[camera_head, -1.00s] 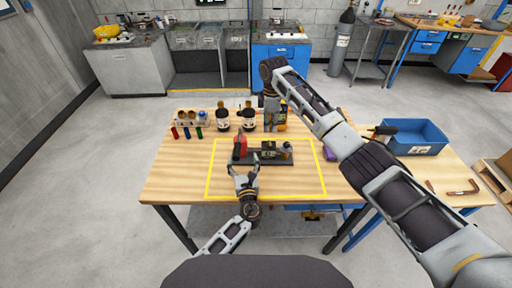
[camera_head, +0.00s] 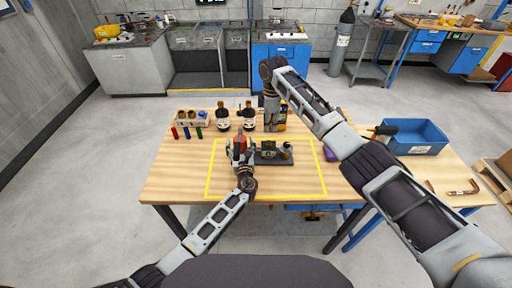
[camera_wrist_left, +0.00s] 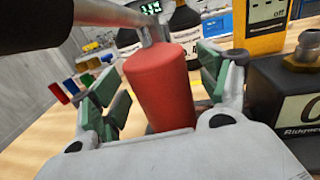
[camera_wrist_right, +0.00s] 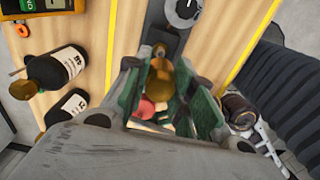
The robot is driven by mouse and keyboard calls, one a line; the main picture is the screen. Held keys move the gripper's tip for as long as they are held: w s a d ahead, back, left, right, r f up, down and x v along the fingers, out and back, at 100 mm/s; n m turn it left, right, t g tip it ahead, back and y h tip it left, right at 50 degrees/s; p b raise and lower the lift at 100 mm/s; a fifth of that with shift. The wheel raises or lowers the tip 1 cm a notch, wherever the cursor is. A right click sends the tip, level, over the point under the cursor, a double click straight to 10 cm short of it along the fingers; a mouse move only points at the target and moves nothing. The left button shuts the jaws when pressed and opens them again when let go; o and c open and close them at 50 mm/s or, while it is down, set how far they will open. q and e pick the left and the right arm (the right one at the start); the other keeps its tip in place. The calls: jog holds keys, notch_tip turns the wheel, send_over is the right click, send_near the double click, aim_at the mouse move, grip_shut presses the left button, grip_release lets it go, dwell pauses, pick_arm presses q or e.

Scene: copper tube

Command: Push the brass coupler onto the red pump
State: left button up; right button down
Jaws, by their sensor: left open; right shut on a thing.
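The red pump (camera_head: 237,143) stands upright at the left end of a dark fixture (camera_head: 275,158) inside the yellow outline. In the left wrist view the red pump (camera_wrist_left: 160,85) fills the middle, with a metal fitting on top. My left gripper (camera_wrist_left: 160,78) is open, its green pads on either side of the pump; full contact is not visible. In the right wrist view my right gripper (camera_wrist_right: 165,90) is shut on the brass coupler (camera_wrist_right: 160,78). A reddish round shape shows beyond the coupler. In the head view the coupler and right fingertips cannot be made out clearly.
Two dark bottles (camera_head: 222,120) and a yellow device (camera_head: 282,119) stand behind. The table's front left is clear.

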aim_at(269, 141)
pick_arm(q)
jog(key=shift+w, duration=0.2)
jog(key=c, duration=1.5)
jog(key=shift+c, duration=0.2)
pick_arm(e)
jog(key=shift+f, duration=2.45)
jog(key=shift+f, duration=0.1)
jog(key=shift+f, duration=0.8)
jog(key=shift+f, duration=0.6)
jog(key=c, duration=1.1)
grip_release()
